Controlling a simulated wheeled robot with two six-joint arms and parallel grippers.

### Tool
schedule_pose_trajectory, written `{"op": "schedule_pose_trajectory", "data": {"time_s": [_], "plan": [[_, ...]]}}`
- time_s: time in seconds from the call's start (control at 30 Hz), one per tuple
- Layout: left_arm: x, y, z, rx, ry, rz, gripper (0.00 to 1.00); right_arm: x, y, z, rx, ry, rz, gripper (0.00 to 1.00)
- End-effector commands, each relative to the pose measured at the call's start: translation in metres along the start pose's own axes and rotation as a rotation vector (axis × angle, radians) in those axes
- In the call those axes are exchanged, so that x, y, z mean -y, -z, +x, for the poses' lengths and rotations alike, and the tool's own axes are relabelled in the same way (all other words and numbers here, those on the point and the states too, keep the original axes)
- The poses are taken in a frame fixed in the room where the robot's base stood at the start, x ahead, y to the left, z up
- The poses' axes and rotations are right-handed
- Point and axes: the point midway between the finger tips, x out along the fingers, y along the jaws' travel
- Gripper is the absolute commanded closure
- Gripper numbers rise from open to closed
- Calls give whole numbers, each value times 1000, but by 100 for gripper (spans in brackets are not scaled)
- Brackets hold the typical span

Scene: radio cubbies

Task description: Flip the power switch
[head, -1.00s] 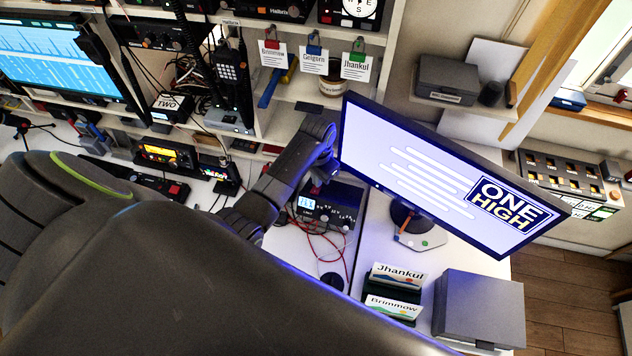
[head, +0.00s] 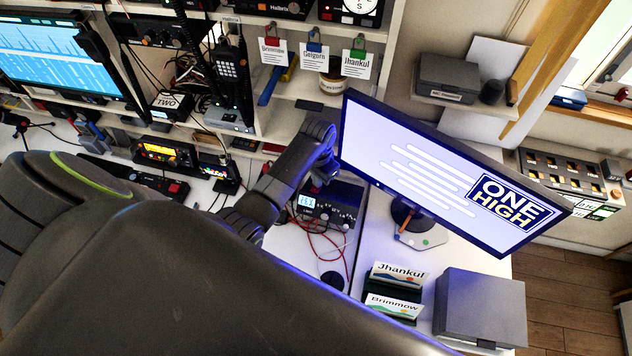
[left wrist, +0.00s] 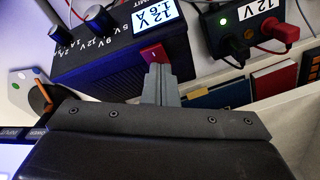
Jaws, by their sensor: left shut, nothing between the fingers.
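The power supply (head: 332,212) is a dark box with knobs and a small lit display, below the left end of the monitor in the head view. In the left wrist view the power supply (left wrist: 100,58) carries a "12 V 1.6 A" label. Its red power switch (left wrist: 153,52) has a white mark and sits near the box's edge. My left gripper (left wrist: 160,70) is shut and empty, its tips at the lower edge of the switch; I cannot tell whether they touch. In the head view the left gripper's tips are mostly hidden. My right gripper is not in view.
A large tilted monitor (head: 445,180) reading "ONE HIGH" stands right of my left wrist.

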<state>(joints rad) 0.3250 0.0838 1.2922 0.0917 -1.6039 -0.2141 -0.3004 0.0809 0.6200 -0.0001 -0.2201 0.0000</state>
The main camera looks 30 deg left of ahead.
Motion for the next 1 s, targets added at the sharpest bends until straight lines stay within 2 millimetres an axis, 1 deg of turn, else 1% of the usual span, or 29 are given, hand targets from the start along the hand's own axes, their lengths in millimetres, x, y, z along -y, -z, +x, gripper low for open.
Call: {"op": "schedule_pose_trajectory", "data": {"time_s": [0.37, 0.47, 0.8, 1.0], "plan": [[-1, -2, -25, 4, -2, -1, 100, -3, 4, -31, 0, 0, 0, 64], [0, -1, -29, 3, -1, 0, 100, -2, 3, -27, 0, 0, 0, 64], [0, -1, -56, 3, -1, -1, 100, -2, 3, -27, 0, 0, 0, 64], [0, -1, -68, 3, -1, -1, 100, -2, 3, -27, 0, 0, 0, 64]]}}
